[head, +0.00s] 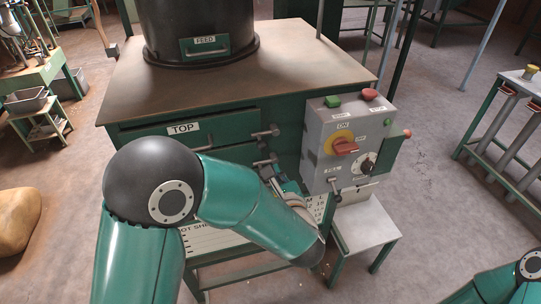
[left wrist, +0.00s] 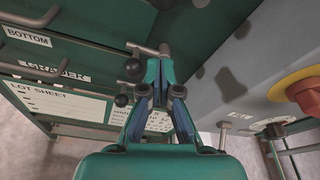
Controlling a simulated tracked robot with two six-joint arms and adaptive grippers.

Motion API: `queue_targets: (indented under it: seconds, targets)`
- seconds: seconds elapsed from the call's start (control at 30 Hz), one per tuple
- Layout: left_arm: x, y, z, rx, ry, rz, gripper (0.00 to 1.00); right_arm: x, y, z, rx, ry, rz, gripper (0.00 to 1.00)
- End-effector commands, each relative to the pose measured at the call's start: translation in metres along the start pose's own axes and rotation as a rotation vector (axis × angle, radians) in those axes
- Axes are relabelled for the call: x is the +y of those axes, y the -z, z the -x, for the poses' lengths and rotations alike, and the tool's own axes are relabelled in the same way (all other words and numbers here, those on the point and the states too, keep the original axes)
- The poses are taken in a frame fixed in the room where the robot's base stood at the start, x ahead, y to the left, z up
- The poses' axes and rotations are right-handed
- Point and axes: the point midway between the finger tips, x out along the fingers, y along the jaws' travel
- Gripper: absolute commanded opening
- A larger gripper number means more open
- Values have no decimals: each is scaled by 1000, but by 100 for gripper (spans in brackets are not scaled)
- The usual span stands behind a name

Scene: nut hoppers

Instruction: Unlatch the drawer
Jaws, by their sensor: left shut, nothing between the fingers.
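The green cabinet (head: 285,95) has a drawer front labelled TOP (head: 225,131) in the head view. Latch handles (head: 265,132) sit at its right side, one above another. In the left wrist view a drawer labelled BOTTOM (left wrist: 28,35) is at upper left. A latch with a metal bar (left wrist: 148,50) and black ball knob (left wrist: 133,68) lies just beyond my left fingertips; a second knob (left wrist: 122,100) is below it. My left gripper (left wrist: 160,68) is shut and empty, its tips close to the bar; contact is unclear. My left arm hides part of the drawers in the head view.
A grey control box (head: 350,140) with a red and yellow switch (head: 345,147) is just right of the latches. A drum marked FEED (head: 200,25) stands on top. A small grey stand (head: 365,225) is below the box.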

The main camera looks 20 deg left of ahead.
Motion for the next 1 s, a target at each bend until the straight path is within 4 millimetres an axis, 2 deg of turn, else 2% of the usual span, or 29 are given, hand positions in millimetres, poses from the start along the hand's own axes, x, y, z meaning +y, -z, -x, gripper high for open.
queue_targets:
  seconds: [0.03,0.1,0.3,1.0]
  targets:
    - [-2,-15,-2,-3,-1,3,0,-4,0,10,0,0,0,44]
    - [-2,-25,-3,-2,-1,4,0,-5,0,15,0,0,0,44]
    - [-1,-38,-8,0,1,0,0,-8,0,22,0,0,0,44]
    - [-1,-40,-8,0,-8,-40,0,-8,0,23,0,0,0,44]
